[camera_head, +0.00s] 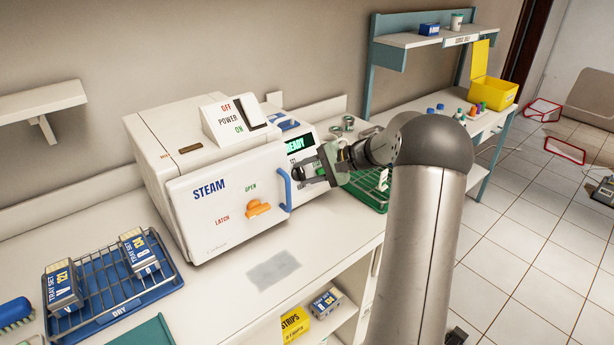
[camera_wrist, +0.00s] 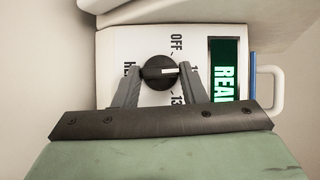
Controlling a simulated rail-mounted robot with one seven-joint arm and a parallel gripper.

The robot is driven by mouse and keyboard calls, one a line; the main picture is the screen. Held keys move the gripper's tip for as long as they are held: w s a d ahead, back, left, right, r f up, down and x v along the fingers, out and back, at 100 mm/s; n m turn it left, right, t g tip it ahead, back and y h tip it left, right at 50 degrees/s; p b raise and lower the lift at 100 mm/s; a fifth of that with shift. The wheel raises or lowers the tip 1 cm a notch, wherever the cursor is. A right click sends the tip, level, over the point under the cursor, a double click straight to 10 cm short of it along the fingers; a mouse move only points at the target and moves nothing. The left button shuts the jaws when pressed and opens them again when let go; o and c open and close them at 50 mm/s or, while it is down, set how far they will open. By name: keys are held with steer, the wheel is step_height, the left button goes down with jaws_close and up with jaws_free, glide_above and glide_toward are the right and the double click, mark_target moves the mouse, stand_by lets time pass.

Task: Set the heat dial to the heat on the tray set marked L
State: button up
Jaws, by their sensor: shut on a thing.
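The heat dial (camera_wrist: 159,72) is a round black knob with a white pointer line, on a white panel of the steam machine (camera_head: 225,185). In the wrist view the pointer points to the right, toward a number partly hidden by a finger. "OFF" shows above it and "13" below. My gripper (camera_wrist: 161,68) has its fingers on both sides of the dial, shut on it. In the head view my gripper (camera_head: 326,166) covers the dial. Two tray sets, left (camera_head: 62,287) and right (camera_head: 140,252), stand in a rack; I cannot read an L on either.
A green "READY" display (camera_wrist: 225,70) sits beside the dial. The machine's blue door handle (camera_head: 286,190) and orange latch (camera_head: 259,208) are left of my gripper. A blue drying rack (camera_head: 105,297) is at front left, and a green rack (camera_head: 368,193) stands right of the machine.

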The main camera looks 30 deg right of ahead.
steer(key=shift+m, duration=0.4)
steer(key=o, duration=1)
steer(key=shift+c, duration=0.2)
steer(key=b+v, duration=0.2)
steer(key=v, duration=1.5)
steer(key=shift+s+d, duration=0.2)
steer(key=shift+s, duration=0.05)
steer(key=shift+f, duration=0.15)
